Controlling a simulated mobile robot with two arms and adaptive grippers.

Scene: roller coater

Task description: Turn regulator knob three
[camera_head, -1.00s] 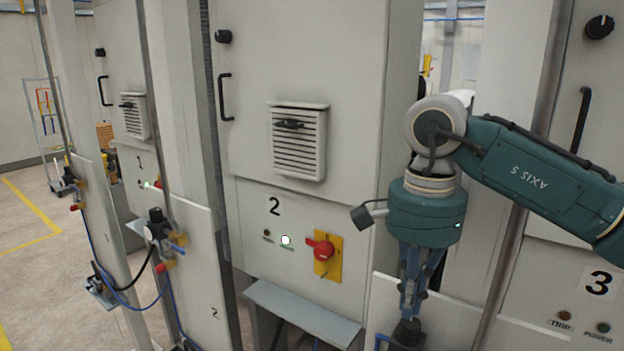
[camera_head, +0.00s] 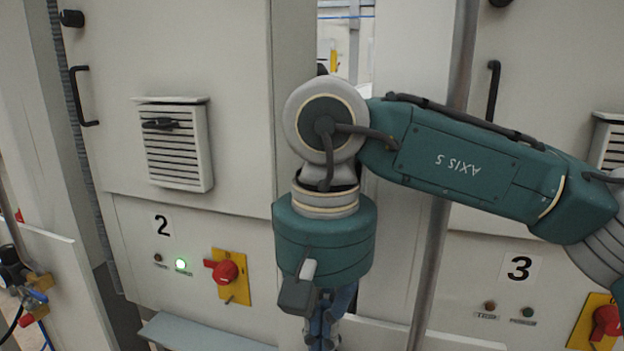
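My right arm comes in from the right and my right gripper (camera_head: 322,335) points down at the bottom edge, in front of the post between cabinets two and three. Its fingertips are at or past the frame edge, so I cannot tell whether it is open or shut. Regulator knob three is not visible; the area below the gripper is cut off. A different regulator with a dark knob (camera_head: 10,254) shows at the lower left edge. My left gripper is not in view.
Cabinet three carries a number label (camera_head: 520,268), unlit lamps and another red switch (camera_head: 606,321). A grey ledge (camera_head: 200,333) juts out below cabinet two.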

